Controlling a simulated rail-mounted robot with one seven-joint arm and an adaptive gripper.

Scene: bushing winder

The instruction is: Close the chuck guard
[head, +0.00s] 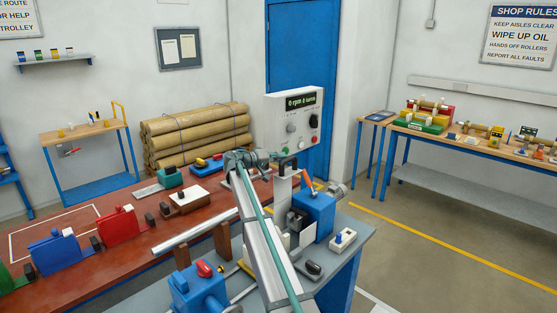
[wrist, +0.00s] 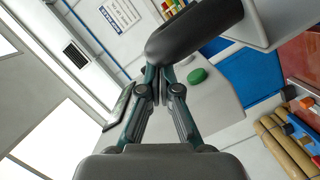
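The chuck guard (head: 282,189) is a pale upright panel at the winder's blue headstock (head: 317,212) in the head view. It stands raised, with a black U-shaped handle (head: 289,162) at its top. In the wrist view the handle (wrist: 195,32) curves across the top centre to a pale panel (wrist: 278,18). My gripper (head: 276,160) is at the handle, coming from the left. In the wrist view my gripper's fingers (wrist: 160,82) converge on the near end of the handle and appear closed around it. The handle partly hides the fingertips.
The control box (head: 294,122) stands just behind the guard, its display reading 0 rpm. Its green button (wrist: 197,76) shows close beyond my fingers. A red-brown bench (head: 150,242) with tools lies left.

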